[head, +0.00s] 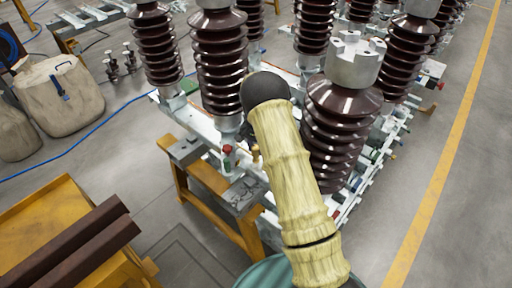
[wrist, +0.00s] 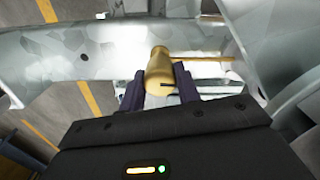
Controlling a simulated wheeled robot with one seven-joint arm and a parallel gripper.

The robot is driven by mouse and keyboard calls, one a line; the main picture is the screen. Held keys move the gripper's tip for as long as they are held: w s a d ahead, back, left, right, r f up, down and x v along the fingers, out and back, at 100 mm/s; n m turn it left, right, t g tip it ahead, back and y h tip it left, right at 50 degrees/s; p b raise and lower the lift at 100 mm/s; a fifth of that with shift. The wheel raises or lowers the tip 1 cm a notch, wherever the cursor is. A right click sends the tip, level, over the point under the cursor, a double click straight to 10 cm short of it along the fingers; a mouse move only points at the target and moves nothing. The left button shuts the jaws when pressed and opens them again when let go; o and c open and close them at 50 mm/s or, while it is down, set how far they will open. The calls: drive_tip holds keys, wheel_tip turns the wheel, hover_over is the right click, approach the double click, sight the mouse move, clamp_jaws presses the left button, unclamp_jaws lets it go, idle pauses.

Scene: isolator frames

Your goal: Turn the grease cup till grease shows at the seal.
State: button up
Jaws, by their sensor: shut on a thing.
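The brass grease cup (wrist: 159,68) shows in the wrist view against a grey galvanized beam. My gripper (wrist: 158,86) has one dark finger on each side of the cup and is shut on it. A thin brass piece (wrist: 208,59) runs to the right from near the cup. A thin dark mark shows low on the cup's right side. I cannot make out the seal or any grease. In the head view my arm hides the gripper. A small brass-coloured part (head: 256,153) shows beside my arm there, but I cannot tell if it is the same cup.
Tall brown ribbed insulators (head: 222,65) stand in rows on the galvanized frame (head: 203,124), close around my arm. A red knob (head: 227,149) sits left of the arm. Yellow trestles (head: 213,178) support the frame. Cloth sacks (head: 62,97) stand at left. The floor right of the frame is clear.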

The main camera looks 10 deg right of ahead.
drive_tip(key=shift+a+m, duration=0.1)
drive_tip(key=shift+m, duration=1.5)
drive_tip(key=o, duration=1)
drive_tip(key=shift+c, duration=0.2)
wheel_tip(320, 180, up, 17)
drive_tip(key=b, duration=0.1)
drive_tip(key=shift+r, duration=0.2)
